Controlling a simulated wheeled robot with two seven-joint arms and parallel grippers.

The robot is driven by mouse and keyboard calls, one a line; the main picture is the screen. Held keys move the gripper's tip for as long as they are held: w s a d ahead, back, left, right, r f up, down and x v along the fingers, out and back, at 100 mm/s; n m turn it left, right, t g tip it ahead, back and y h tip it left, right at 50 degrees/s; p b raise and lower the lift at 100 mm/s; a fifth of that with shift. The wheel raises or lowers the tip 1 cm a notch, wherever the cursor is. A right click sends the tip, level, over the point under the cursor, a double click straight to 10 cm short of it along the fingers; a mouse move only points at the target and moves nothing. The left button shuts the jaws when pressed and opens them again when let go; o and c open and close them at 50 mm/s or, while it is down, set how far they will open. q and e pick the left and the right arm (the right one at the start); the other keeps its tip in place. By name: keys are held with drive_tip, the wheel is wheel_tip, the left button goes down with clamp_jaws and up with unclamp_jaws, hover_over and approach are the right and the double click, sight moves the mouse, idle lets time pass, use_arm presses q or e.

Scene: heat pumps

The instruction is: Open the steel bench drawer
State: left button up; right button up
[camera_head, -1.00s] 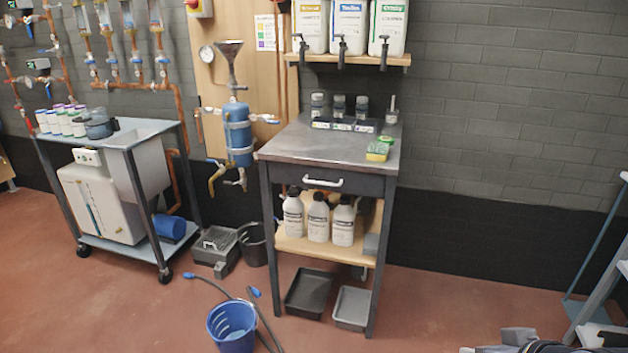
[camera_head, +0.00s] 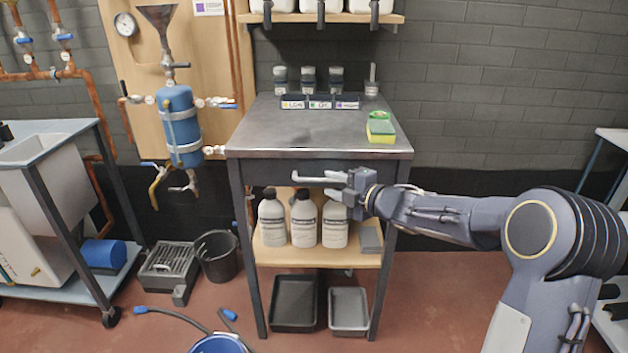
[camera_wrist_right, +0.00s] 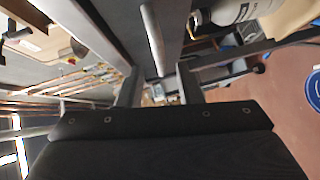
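The steel bench (camera_head: 320,132) stands ahead with a dark drawer (camera_head: 270,172) under its top. The drawer front looks flush with the frame, so it appears shut. Its pale bar handle (camera_head: 305,180) is partly covered by my right gripper (camera_head: 334,186), which reaches in from the right at the drawer front. In the right wrist view, the handle (camera_wrist_right: 152,38) runs between the lines of the two spread fingers (camera_wrist_right: 160,88), with gaps on both sides. The right gripper is open; whether the handle lies fully between the fingertips, I cannot tell. My left gripper is out of view.
White bottles (camera_head: 303,222) stand on the wooden shelf (camera_head: 285,256) just below the drawer. A sponge (camera_head: 381,131) and jars (camera_head: 308,80) are on the bench top. A blue bucket (camera_head: 218,344) and hose lie on the floor in front. A trolley (camera_head: 45,140) stands at left.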

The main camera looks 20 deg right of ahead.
sight(322, 181)
drive_tip(key=x, duration=0.5)
clamp_jaws()
